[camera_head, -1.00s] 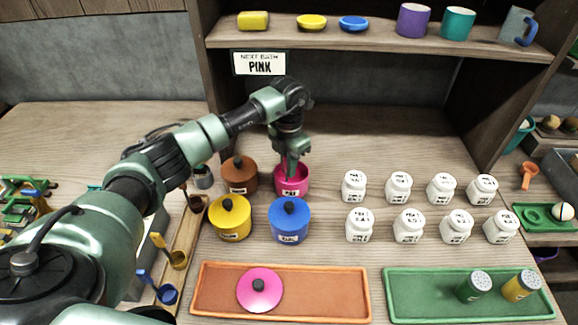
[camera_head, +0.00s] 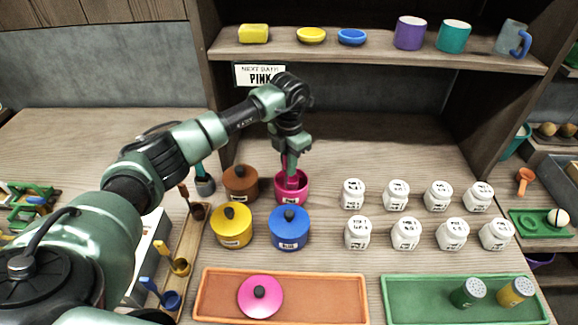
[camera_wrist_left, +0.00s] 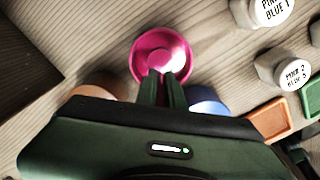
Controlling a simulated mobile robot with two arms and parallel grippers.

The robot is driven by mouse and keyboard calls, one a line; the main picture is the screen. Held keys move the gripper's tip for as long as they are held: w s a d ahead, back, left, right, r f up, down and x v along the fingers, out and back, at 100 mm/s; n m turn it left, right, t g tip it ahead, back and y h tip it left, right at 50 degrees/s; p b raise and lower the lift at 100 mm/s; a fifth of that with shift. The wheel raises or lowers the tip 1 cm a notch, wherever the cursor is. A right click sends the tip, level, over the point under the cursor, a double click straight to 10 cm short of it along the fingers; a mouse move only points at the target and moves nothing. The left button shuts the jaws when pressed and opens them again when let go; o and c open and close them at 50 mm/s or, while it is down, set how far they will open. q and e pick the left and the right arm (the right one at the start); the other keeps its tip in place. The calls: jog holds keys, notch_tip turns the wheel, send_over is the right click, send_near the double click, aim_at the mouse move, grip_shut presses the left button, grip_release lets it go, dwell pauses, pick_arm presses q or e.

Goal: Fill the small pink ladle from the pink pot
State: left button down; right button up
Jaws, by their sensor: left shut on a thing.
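The pink pot (camera_head: 292,191) stands open behind the blue pot; it also shows in the left wrist view (camera_wrist_left: 139,58). My left gripper (camera_head: 291,152) is above the pot's mouth, its fingers pointing down. It is shut on the small pink ladle, whose pink handle (camera_head: 290,168) runs down into the pot. The ladle's bowl is hidden or blends with the pink inside, so I cannot tell whether it is full. In the left wrist view the closed fingers (camera_wrist_left: 163,78) overlap the pot's near rim. The pot's pink lid (camera_head: 260,297) lies on the orange tray (camera_head: 330,300). My right gripper is not in view.
Lidded brown (camera_head: 240,184), yellow (camera_head: 231,228) and blue (camera_head: 289,230) pots stand close around the pink pot. Several white jars (camera_head: 405,234) stand to the right. A sign reading PINK (camera_head: 260,76) hangs behind. Bare table lies between the pots and jars.

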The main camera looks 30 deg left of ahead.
pick_arm(q)
jog(key=shift+r+p, duration=1.2)
jog(key=shift+r, duration=0.9)
